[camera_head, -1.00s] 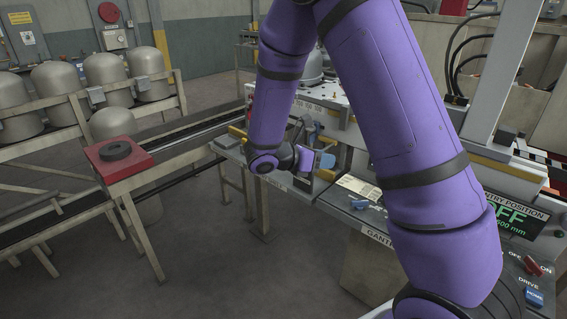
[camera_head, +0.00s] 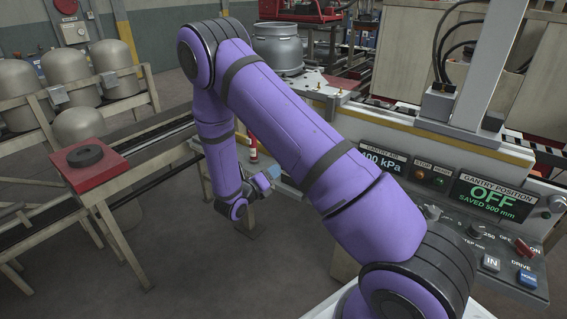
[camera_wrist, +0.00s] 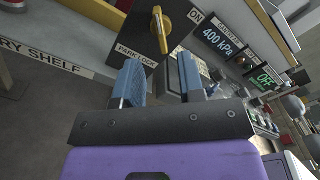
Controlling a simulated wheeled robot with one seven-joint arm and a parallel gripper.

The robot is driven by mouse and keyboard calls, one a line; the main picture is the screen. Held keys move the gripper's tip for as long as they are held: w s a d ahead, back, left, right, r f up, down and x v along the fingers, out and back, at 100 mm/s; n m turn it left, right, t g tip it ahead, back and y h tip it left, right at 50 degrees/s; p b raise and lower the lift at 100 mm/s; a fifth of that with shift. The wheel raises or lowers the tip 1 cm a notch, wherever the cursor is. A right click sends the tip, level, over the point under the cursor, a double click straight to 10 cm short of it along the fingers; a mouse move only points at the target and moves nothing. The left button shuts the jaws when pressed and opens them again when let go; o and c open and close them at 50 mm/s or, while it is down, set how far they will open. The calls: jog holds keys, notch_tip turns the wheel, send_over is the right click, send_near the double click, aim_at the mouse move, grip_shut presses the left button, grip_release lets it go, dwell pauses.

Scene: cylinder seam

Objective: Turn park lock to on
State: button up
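The park lock switch (camera_wrist: 160,30) shows in the wrist view as a yellow-fronted lever on a dark plate. The lever stands roughly upright in the picture. A "PARK LOCK" label (camera_wrist: 137,56) is below it and an "ON" label (camera_wrist: 194,17) is to its upper right. My gripper (camera_wrist: 160,78) is open, its two blue fingers apart with nothing between them. The lever is just beyond the fingertips, roughly in line with the gap, and looks untouched. In the head view my gripper (camera_head: 263,184) is low beside the bench; the switch cannot be made out there.
A "…RY SHELF" edge (camera_wrist: 45,58) is left of the switch. The gantry control panel (camera_head: 468,230) has knobs, buttons and a screen reading "OFF" (camera_head: 495,200). A red stand (camera_head: 88,165) is at left. Open floor (camera_head: 190,270) lies below my gripper.

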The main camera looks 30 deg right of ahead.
jog(key=x, duration=0.7)
jog(key=shift+w+d, duration=0.1)
jog(key=shift+d, duration=0.2)
grip_shut()
